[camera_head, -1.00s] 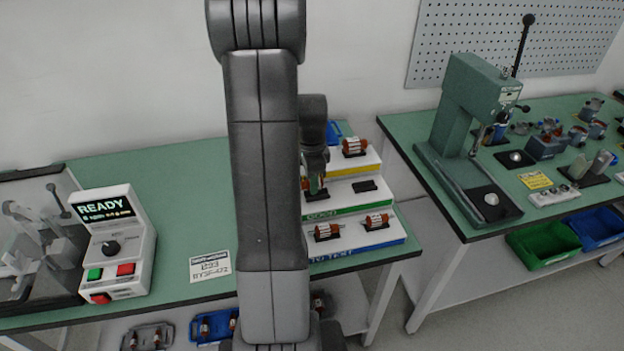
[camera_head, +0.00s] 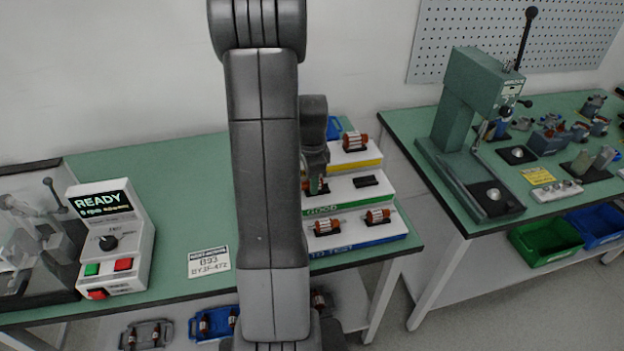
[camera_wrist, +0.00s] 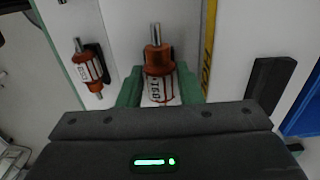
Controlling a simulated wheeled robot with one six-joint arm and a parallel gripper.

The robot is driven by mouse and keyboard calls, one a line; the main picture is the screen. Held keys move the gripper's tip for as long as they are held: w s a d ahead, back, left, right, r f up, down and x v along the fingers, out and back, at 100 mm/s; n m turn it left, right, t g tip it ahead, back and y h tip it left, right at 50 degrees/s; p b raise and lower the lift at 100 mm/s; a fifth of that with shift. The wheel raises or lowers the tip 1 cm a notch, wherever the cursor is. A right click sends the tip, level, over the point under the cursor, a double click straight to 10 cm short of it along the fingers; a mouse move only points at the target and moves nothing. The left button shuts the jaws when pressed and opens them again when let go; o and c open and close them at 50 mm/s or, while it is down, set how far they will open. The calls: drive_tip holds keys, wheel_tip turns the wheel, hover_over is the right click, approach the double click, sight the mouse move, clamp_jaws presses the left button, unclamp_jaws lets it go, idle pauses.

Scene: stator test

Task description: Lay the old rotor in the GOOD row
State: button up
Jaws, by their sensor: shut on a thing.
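My gripper (camera_wrist: 160,88) has green fingers and is shut on a rotor with orange-red ends, a white labelled band and a steel shaft (camera_wrist: 159,60). In the head view the held rotor (camera_head: 317,187) is at the left of the middle step, partly hidden by my arm. That step is the GOOD row (camera_head: 345,202), with a green front strip. I cannot tell whether the rotor touches a cradle. An empty black cradle (camera_head: 366,181) sits to its right on the same step.
The top step, with a yellow strip (camera_head: 362,165), holds a rotor (camera_head: 355,141). The bottom blue-strip step holds two rotors (camera_head: 326,227) (camera_head: 378,216). A tester reading READY (camera_head: 112,240) stands left. A green press (camera_head: 470,130) stands on the right table.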

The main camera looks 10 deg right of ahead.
drive_tip(key=shift+f, duration=0.2)
idle(0.4)
drive_tip(key=o, duration=1.2)
drive_tip(key=shift+o, duration=0.2)
drive_tip(key=shift+r, duration=0.1)
wheel_tip(320, 180, up, 14)
drive_tip(key=b, duration=0.1)
drive_tip(key=shift+f, duration=0.25)
wheel_tip(320, 180, down, 14)
drive_tip(key=shift+r+p, duration=0.1)
drive_tip(key=shift+p, duration=0.2)
drive_tip(key=shift+r, duration=0.25)
